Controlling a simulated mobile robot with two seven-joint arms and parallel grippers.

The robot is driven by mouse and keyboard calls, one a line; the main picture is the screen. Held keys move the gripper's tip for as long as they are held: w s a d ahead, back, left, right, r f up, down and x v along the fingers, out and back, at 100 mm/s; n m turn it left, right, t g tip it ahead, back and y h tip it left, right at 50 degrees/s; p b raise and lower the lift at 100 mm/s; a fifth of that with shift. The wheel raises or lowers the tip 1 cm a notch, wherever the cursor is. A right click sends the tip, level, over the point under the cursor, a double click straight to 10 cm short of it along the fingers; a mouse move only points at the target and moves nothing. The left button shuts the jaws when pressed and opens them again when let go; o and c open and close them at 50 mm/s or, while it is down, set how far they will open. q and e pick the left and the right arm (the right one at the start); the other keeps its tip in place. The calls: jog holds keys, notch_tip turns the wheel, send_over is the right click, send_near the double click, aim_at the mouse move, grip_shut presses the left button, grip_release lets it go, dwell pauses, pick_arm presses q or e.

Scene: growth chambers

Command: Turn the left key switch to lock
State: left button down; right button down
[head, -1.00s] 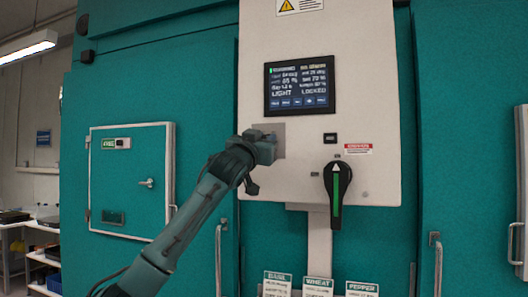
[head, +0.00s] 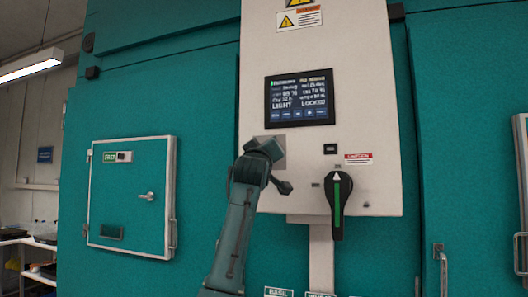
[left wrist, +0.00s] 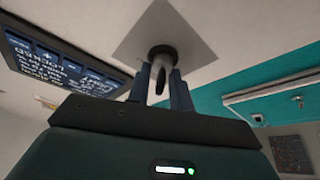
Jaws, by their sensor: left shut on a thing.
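The left key switch sits on a square grey plate (head: 280,143) below the display on the white control panel. In the left wrist view, the key (left wrist: 160,62) projects from a round barrel in the middle of the plate (left wrist: 190,38). My left gripper (left wrist: 160,88) has its two blue-grey fingers on either side of the key and is shut on it. In the head view my left gripper (head: 264,152) covers most of the switch, so the key's angle is hidden there. The display (head: 300,98) reads LIGHT and LOCKED. My right gripper is not in view.
A black rotary handle with a green stripe (head: 338,205) points down at the panel's lower right. A small black module (head: 331,149) and a red caution label (head: 358,156) are above it. A teal hatch door (head: 130,195) with a lever is at the left.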

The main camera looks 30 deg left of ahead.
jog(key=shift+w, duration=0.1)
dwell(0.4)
pick_arm(q)
jog(key=c, duration=1.6)
grip_release()
